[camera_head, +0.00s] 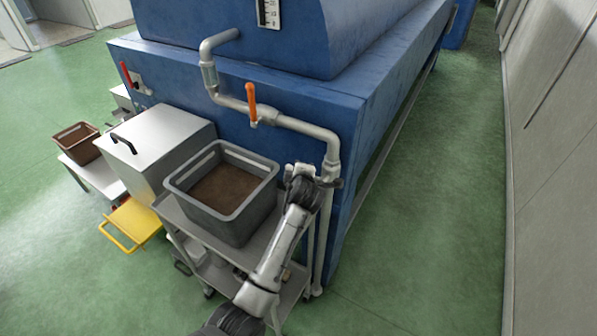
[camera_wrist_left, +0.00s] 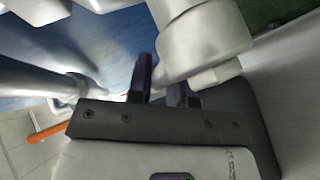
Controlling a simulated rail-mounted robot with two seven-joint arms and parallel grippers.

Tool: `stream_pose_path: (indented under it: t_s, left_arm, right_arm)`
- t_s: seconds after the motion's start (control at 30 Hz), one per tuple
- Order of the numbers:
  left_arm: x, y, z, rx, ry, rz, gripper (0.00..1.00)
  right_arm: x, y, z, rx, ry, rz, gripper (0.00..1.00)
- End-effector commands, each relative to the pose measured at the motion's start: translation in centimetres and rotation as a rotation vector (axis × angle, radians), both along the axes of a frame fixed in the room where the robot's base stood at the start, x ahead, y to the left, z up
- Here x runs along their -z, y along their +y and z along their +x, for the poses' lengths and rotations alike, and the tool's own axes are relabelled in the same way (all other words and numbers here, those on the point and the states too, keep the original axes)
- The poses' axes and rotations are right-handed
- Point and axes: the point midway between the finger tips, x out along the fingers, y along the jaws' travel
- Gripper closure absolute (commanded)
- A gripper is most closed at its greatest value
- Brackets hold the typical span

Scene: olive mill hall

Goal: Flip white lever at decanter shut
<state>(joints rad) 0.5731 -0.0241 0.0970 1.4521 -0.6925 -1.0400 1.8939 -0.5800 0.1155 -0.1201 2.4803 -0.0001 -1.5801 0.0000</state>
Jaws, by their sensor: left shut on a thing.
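The blue decanter (camera_head: 300,95) carries a grey pipe (camera_head: 300,127) along its near end. The pipe bends down at the right corner, where a valve body sits. My left gripper (camera_head: 301,172) is at this lower part of the pipe. In the left wrist view my left gripper (camera_wrist_left: 162,85) has its two dark fingers close together beside the thick pale pipe (camera_wrist_left: 205,40). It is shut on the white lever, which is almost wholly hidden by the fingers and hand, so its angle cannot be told. My right gripper is in neither view.
An orange lever (camera_head: 252,102) stands upright on the pipe further left. A red lever (camera_head: 126,74) is on the decanter's left end. A grey crate (camera_head: 250,203) with brown contents stands on a cart left of my arm. Green floor (camera_head: 430,200) is clear on the right.

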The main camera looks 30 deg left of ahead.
Motion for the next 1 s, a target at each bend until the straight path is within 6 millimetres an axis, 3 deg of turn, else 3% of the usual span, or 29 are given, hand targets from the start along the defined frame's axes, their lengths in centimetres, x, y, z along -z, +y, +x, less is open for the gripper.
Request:
stream_pose_path:
  t_s: [0.13,0.17,0.4,0.77,1.0]
  left_arm:
    - [0.2,0.0,0.0,-0.002,0.000,-0.010,1.00]
    - [0.2,0.0,0.0,-0.002,0.000,-0.010,0.78]
    - [0.2,0.0,0.0,-0.001,0.000,-0.007,0.55]
    - [-0.3,-0.6,-0.6,0.000,-0.001,-0.005,0.55]
    - [-2.0,-2.9,-3.4,0.001,-0.001,-0.008,0.55]
  right_arm:
    - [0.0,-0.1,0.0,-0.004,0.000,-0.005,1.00]
    - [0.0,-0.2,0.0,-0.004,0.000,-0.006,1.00]
    - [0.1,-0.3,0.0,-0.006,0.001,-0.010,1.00]
    - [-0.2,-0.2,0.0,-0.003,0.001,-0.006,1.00]
    - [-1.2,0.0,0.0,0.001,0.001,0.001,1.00]
